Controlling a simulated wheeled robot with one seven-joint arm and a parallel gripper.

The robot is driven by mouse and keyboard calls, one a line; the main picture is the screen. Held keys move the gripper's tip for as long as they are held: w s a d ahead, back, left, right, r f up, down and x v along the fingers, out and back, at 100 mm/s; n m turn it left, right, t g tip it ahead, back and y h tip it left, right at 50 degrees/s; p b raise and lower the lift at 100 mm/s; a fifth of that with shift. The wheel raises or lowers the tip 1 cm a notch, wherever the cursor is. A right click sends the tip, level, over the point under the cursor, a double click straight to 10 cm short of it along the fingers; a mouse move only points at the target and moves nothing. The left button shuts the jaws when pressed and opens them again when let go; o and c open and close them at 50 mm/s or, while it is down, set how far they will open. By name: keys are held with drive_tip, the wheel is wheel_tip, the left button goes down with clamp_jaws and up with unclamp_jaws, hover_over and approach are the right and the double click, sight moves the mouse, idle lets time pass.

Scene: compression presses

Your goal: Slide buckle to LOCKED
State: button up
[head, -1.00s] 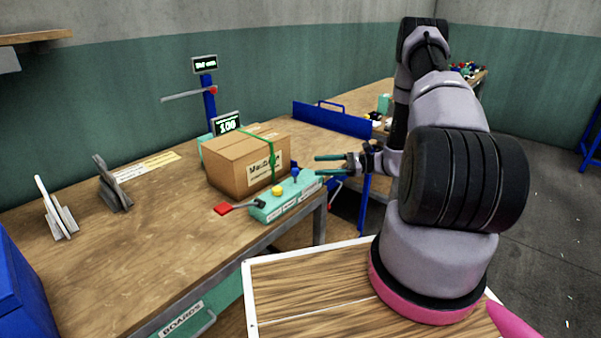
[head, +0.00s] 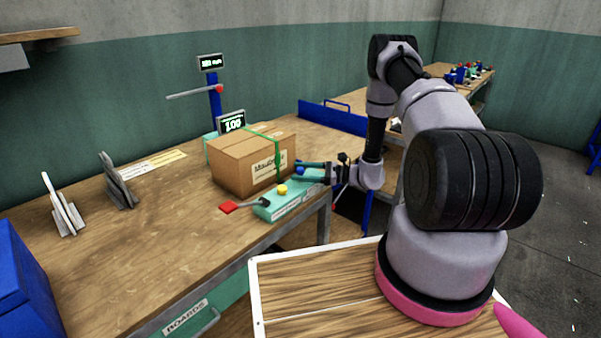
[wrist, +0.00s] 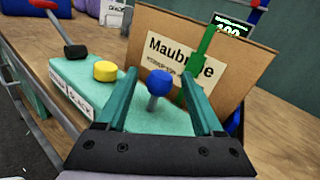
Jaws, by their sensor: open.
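The teal press unit (head: 285,206) stands at the table's front edge, before a cardboard box (head: 240,170) with a green strap (head: 278,158). On the unit are a blue knob (wrist: 159,82) on a short stem, a yellow button (wrist: 106,71) and a black lever with a red handle (head: 229,207). My gripper (head: 310,168) is open. In the wrist view its two teal fingers (wrist: 162,105) lie on either side of the blue knob, with gaps to both. No buckle can be made out for certain on the strap.
A small display (head: 232,121) reading about 100 stands behind the box. A blue post (head: 215,100) with a red-tipped arm rises behind it. A blue panel (head: 333,117) is at the table's right back.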

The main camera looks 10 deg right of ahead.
drive_tip(key=shift+a, duration=0.15)
clamp_jaws()
idle(1.4)
